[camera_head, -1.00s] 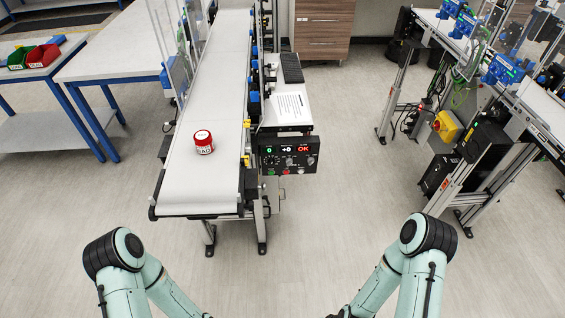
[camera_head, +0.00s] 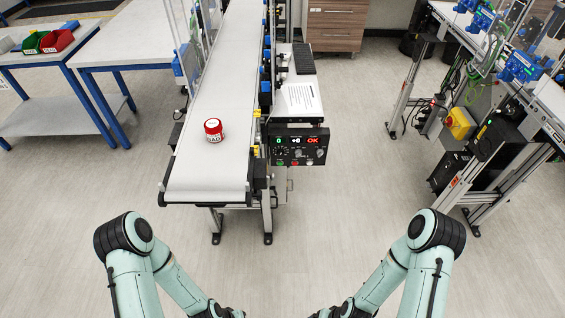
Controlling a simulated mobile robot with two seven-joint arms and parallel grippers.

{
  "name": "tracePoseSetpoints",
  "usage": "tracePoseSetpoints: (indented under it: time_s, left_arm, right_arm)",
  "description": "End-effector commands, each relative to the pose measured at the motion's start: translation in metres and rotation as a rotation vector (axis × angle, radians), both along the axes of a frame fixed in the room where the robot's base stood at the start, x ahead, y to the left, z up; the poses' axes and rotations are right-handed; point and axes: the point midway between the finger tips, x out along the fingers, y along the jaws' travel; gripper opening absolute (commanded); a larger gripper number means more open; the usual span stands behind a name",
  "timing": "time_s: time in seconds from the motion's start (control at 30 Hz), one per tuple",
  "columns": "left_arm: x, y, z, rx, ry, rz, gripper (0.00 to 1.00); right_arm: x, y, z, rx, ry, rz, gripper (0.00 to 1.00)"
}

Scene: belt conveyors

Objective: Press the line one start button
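The black control panel (camera_head: 297,149) is fixed at the right side of the near end of the belt conveyor. It has lit green, white and red displays in its upper row, and knobs and small buttons below. The labels are too small to read. Both my forearms reach inward along the bottom edge, well short of the panel. Only dark parts at the arm ends show; the gripper fingers are not visible.
A white belt conveyor (camera_head: 206,178) carries a red-lidded jar (camera_head: 213,130) marked BAD. A paper sheet (camera_head: 299,99) lies behind the panel. A white-topped table (camera_head: 126,40) stands left, and another machine with a yellow switch box (camera_head: 460,124) stands right. The floor before the panel is clear.

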Motion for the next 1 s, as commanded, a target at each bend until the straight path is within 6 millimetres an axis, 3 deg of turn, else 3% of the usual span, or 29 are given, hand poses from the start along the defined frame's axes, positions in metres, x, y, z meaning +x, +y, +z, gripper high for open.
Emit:
tracePoseSetpoints:
  time_s: [0.43, 0.7, 1.0]
  left_arm:
    - [0.0, 0.0, 0.0, 0.0, 0.0, 0.0, 0.43]
    - [0.0, 0.0, 0.0, 0.0, 0.0, 0.0, 0.43]
    - [0.0, 0.0, 0.0, 0.0, 0.0, 0.0, 0.43]
  right_arm:
    - [0.0, 0.0, 0.0, 0.0, 0.0, 0.0, 0.85]
    - [0.0, 0.0, 0.0, 0.0, 0.0, 0.0, 0.0]
    - [0.0, 0.0, 0.0, 0.0, 0.0, 0.0, 0.0]
